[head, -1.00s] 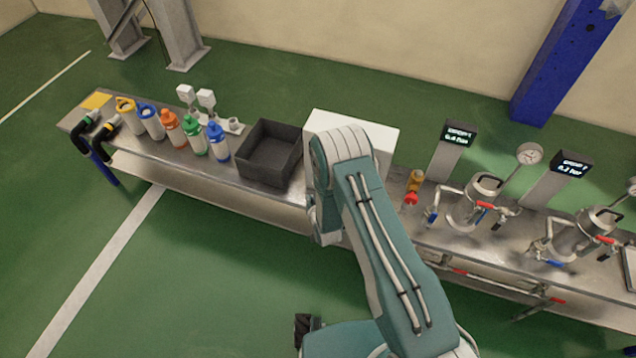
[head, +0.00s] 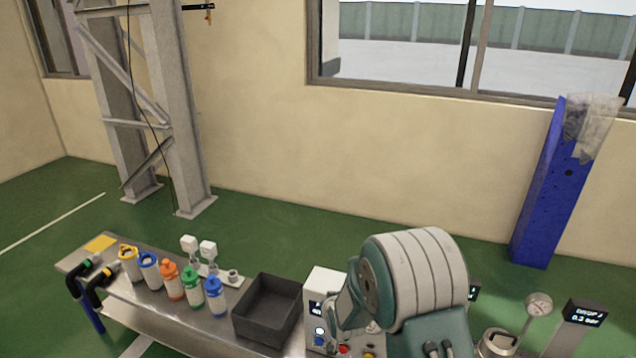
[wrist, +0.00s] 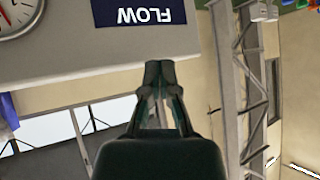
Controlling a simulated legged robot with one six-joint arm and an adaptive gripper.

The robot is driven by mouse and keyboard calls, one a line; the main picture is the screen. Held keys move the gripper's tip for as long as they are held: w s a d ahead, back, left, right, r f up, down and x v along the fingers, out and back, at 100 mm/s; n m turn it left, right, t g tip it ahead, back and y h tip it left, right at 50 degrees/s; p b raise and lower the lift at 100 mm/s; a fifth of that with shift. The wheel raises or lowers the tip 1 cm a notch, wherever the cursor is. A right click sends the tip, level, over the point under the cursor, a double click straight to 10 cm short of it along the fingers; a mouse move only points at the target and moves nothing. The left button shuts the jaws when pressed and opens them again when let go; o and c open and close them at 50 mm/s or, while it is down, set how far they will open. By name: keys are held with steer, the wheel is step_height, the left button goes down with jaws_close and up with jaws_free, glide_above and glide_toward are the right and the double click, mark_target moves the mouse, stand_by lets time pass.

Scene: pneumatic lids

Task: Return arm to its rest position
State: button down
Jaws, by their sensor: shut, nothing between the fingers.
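My gripper (wrist: 158,75) shows in the wrist view with its fingertips together and nothing between them. It points toward a light panel (wrist: 100,65) with a dark blue FLOW label (wrist: 138,13), seen upside down. I cannot tell whether it touches the panel. In the head view my teal and white arm is folded up at the lower right, in front of the bench (head: 150,308). The gripper itself is hidden there.
On the bench stand several bottles (head: 172,281), a dark open bin (head: 268,310) and a white control box (head: 322,285) partly behind my arm. A pot and gauge (head: 538,305) and a display (head: 584,313) are at the right. A blue post (head: 550,190) stands behind.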

steer(key=s+d+r+g+h, duration=0.1)
steer(key=s+d+r, duration=0.3)
steer(key=s+r, duration=0.45)
steer(key=s+d+r+g, duration=0.1)
steer(key=s+d+r, duration=0.35)
steer(key=r, duration=0.75)
steer(key=s+d+r+g, duration=0.1)
steer(key=s+d+r, duration=0.1)
steer(key=s, duration=0.9)
steer(key=s+d+r+g+h, duration=0.1)
steer(key=s+r, duration=0.3)
steer(key=s, duration=0.7)
steer(key=shift+d+m, duration=0.3)
steer(key=shift+d, duration=0.35)
steer(key=shift+r, duration=0.1)
